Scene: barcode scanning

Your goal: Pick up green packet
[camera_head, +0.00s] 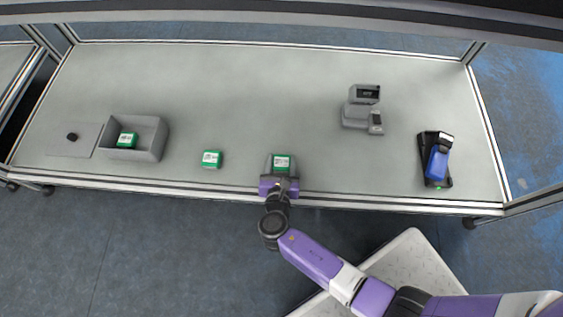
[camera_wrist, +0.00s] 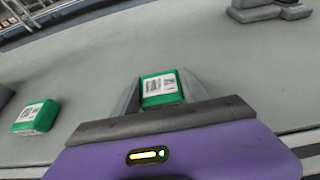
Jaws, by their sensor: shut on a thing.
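A green packet (camera_head: 282,163) with a white barcode label is between the fingers of my gripper (camera_head: 281,168) at the table's front edge. In the wrist view the held green packet (camera_wrist: 161,90) shows between the two grey fingers (camera_wrist: 160,92), label up. My gripper is shut on it. I cannot tell whether the packet is off the table. A second green packet (camera_head: 212,159) lies flat on the table to the left; it also shows in the wrist view (camera_wrist: 36,117). A third green packet (camera_head: 127,140) is inside the grey bin.
A grey open bin (camera_head: 153,137) with a flat plate (camera_head: 72,139) beside it stands at the left. A grey scanner-like device (camera_head: 360,112) stands right of centre. A blue handheld device (camera_head: 437,162) rests on a black base at the right. The table's middle (camera_head: 250,95) is clear.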

